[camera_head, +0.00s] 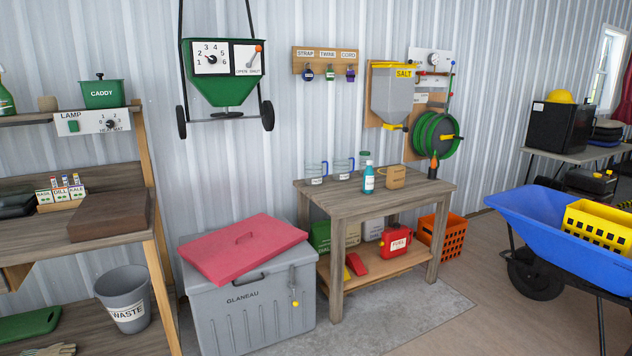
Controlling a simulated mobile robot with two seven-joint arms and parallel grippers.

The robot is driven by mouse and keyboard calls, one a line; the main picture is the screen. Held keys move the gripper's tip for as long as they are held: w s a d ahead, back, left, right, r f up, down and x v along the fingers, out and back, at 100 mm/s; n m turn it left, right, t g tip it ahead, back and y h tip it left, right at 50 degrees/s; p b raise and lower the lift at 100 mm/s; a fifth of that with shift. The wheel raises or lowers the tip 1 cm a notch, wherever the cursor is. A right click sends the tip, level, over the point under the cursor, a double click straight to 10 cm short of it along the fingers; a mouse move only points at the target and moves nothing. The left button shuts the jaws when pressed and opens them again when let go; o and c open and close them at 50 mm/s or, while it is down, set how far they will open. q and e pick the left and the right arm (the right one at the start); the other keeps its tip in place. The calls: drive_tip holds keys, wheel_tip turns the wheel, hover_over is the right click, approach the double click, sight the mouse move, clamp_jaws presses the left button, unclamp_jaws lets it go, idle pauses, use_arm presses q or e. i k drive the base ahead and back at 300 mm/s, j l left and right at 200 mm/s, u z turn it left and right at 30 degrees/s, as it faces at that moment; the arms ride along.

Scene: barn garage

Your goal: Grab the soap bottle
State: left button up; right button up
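A small blue-teal bottle (369,180) with a white cap and a pale label stands upright on the top of the wooden table (330,207), near its middle. It looks like the soap bottle, but its label is too small to read. A tan container (397,177) stands just right of it. Two clear mugs (316,174) with pale labels stand to its left, and a small green-capped jar (365,157) is behind it. Neither of my grippers is in view.
A grey chest (250,318) with a red lid on top stands left of the table. A blue wheelbarrow (540,217) holding a yellow crate (598,232) is on the right. Red fuel can (396,241) and other containers fill the lower shelf. Floor (440,318) in front is clear.

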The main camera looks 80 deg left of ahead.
sight(369, 175)
drive_tip(key=u, duration=1.7)
drive_tip(key=j+u, duration=0.15)
drive_tip(key=u, duration=0.5)
drive_tip(key=i+j, duration=0.05)
